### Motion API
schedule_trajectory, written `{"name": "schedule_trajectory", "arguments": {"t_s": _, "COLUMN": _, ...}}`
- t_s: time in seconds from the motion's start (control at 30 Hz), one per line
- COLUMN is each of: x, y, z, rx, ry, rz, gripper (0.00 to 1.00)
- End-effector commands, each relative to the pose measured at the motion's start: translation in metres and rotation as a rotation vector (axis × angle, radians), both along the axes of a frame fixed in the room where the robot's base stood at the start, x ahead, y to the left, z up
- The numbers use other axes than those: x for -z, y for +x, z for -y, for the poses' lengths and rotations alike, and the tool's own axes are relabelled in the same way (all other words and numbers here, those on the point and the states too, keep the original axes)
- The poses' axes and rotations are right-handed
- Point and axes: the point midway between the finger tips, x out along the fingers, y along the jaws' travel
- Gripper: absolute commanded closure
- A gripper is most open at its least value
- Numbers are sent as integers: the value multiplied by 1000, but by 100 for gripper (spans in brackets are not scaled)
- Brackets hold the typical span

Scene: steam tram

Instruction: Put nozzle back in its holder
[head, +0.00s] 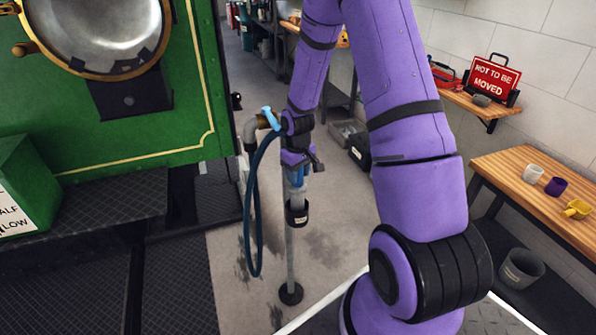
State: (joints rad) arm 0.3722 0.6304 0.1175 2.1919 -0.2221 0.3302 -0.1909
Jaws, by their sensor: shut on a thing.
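My gripper (303,166) is near the middle of the head view, pointing down and shut on the nozzle (297,180). The nozzle shows blue just below the fingers, and my gripper hides its upper part. The holder (297,213) is a black cup or collar on a thin grey post with a round black foot. The nozzle is right above the holder, in line with it in this view. I cannot tell whether its tip is inside. A dark blue hose (252,215) hangs in a long loop to the left of the post.
A grey standpipe with a blue tap (269,118) stands left of my gripper, beside the green tram (120,150). A wooden bench (530,180) with two cups and a yellow scoop is at right, a grey bucket (521,268) below it. The floor around the post is clear but stained.

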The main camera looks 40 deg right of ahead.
Motion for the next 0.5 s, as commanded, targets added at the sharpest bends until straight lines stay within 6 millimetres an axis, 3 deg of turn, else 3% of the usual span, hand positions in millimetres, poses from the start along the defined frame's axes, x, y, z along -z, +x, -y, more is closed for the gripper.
{"name": "schedule_trajectory", "arguments": {"t_s": 0.5, "x": 12, "y": 0, "z": 0, "rx": 0, "ry": -1, "rz": 1, "gripper": 100}}
